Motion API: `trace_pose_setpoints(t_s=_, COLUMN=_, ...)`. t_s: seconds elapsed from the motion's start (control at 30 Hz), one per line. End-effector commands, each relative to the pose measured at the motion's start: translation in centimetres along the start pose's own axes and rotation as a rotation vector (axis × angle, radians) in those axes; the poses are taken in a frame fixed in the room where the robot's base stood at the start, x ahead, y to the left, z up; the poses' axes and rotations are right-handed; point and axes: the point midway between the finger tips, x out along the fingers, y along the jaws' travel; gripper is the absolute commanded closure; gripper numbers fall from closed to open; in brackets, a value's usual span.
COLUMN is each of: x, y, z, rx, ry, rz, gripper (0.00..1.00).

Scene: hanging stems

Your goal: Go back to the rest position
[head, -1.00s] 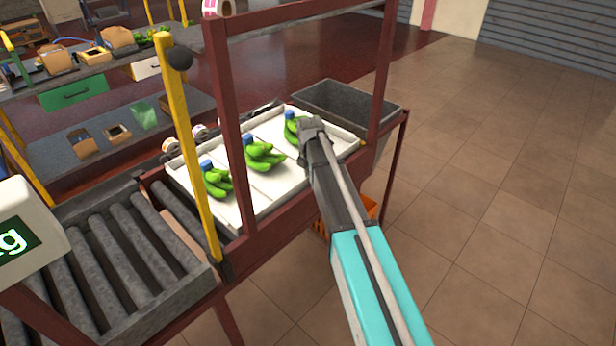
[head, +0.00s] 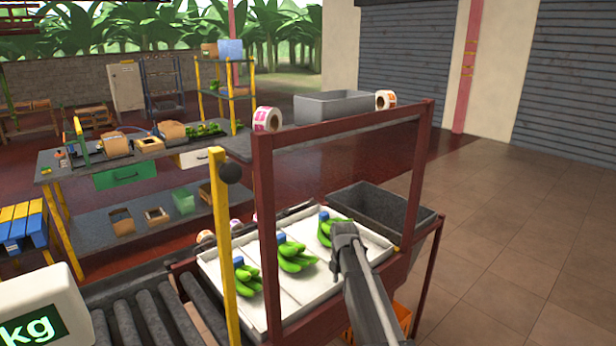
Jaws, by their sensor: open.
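My gripper (head: 343,228) is at the right part of a white tray (head: 262,312), seen from behind, in front of the rightmost green banana bunch (head: 325,232). Its fingers are open; whether they touch the bunch cannot be told, since the gripper covers part of it. Two more green bunches lie in the tray, one in the middle (head: 296,262) and one at the left (head: 247,284). Each bunch has a blue piece at its top.
A dark red frame (head: 265,230) rises around the tray, with a yellow post (head: 222,240) to its left. A grey bin (head: 385,213) stands behind the tray. Rollers (head: 150,318) and a white scale (head: 40,310) are at lower left. The floor (head: 510,240) at right is clear.

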Motion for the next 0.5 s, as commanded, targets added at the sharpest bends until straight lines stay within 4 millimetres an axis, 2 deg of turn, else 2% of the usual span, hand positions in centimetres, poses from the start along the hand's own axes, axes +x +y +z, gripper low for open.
trace_pose_setpoints(t_s=0.27, x=-2.6, y=-1.2, z=-0.4, rx=0.101, ry=0.012, rz=-0.015, gripper=0.51)
trace_pose_setpoints(t_s=0.5, x=-2.0, y=-3.5, z=-1.7, rx=0.299, ry=0.010, rz=-0.015, gripper=0.51)
